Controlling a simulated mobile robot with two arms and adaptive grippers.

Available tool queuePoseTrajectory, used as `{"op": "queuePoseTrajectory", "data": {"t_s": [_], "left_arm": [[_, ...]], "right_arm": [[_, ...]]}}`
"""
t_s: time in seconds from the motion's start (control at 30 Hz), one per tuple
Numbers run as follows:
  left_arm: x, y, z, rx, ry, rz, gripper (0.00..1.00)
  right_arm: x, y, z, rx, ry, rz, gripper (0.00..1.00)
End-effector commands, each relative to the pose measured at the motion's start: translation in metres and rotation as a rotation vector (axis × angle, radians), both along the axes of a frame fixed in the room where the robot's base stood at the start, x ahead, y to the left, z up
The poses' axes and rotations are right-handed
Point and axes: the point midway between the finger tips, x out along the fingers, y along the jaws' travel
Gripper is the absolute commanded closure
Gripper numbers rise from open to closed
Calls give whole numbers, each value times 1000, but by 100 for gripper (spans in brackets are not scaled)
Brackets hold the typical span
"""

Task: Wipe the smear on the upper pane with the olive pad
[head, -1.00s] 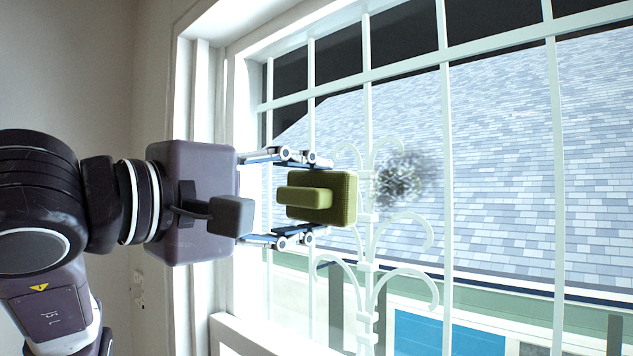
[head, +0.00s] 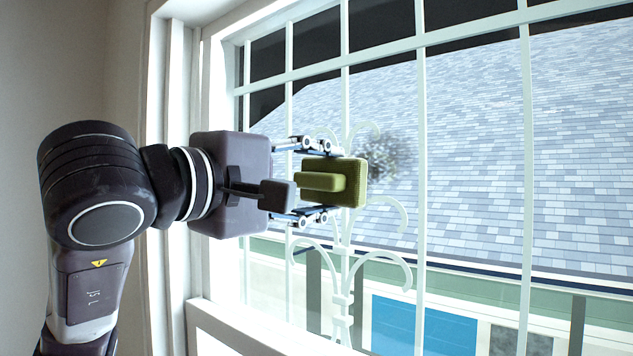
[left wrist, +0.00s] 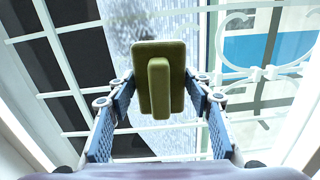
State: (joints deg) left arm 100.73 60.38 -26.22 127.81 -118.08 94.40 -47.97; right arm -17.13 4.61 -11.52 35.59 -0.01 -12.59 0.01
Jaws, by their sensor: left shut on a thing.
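The olive pad (head: 356,186) is a rectangular block with a raised grip bar on its back. My left gripper (head: 333,181) is shut on it, one finger above and one below in the head view. The dark, speckled smear (head: 393,160) lies just right of the pad, and the pad's right edge covers part of its left side. I cannot tell whether the pad touches the pane (head: 470,150). The left wrist view shows the pad (left wrist: 172,60) upright between the fingers of the same gripper (left wrist: 162,88). My right gripper is not in view.
White window bars (head: 422,190) and curled scrollwork (head: 342,290) stand close around the pad and smear. The white window frame (head: 205,150) is left of the gripper. A shingled roof (head: 580,150) shows beyond the glass.

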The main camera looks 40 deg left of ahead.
Motion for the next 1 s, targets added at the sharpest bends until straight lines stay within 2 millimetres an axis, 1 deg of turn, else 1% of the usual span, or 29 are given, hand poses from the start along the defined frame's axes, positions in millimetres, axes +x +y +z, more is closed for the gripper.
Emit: {"op": "queuePoseTrajectory", "data": {"t_s": [0.53,1.0], "left_arm": [[0,0,0,0,-1,0,73],[10,-1,1,0,0,-1,73]], "right_arm": [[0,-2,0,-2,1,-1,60],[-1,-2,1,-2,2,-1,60]]}}
